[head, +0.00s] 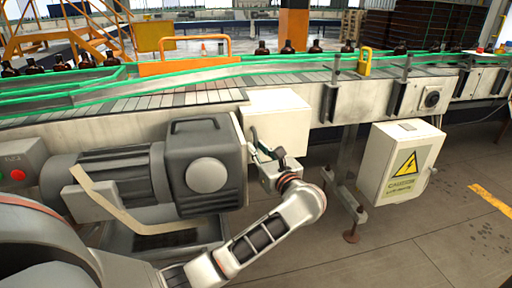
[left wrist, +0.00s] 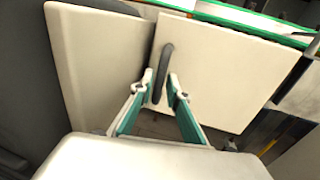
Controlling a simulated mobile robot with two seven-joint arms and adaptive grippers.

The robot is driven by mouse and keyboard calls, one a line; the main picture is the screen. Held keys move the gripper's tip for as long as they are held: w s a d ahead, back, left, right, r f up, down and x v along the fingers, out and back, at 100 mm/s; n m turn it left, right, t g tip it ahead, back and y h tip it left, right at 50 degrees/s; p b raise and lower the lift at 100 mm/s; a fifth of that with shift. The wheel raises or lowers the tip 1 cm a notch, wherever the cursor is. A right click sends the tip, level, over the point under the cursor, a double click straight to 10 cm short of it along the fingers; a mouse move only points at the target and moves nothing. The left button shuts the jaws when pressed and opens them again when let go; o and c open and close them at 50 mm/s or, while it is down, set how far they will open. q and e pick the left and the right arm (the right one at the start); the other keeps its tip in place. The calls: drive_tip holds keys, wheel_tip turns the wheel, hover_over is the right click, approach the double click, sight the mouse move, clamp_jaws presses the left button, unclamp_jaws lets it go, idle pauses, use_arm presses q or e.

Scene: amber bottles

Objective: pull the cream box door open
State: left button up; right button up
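The cream box (head: 280,116) hangs under the conveyor edge, right of the grey motor. In the left wrist view its cream door panel (left wrist: 220,68) carries a dark upright bar handle (left wrist: 166,60) near its left edge. A second cream panel (left wrist: 95,65) lies to the left, with a narrow gap between the two. My left gripper (left wrist: 160,82) has its fingertips close together on both sides of the handle's lower part and appears shut on it. In the head view the gripper (head: 264,154) is at the box's lower left and partly hides it. My right gripper is out of view.
A grey motor (head: 207,165) stands close left of my gripper. A conveyor (head: 200,94) with green rails and amber bottles runs above. A cream cabinet with a yellow warning sign (head: 406,164) is to the right, past a support leg (head: 346,190). Floor in front is clear.

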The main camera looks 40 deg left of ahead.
use_arm(q)
drive_tip(key=shift+x, duration=0.95)
clamp_jaws()
drive_tip(key=shift+d, duration=0.1)
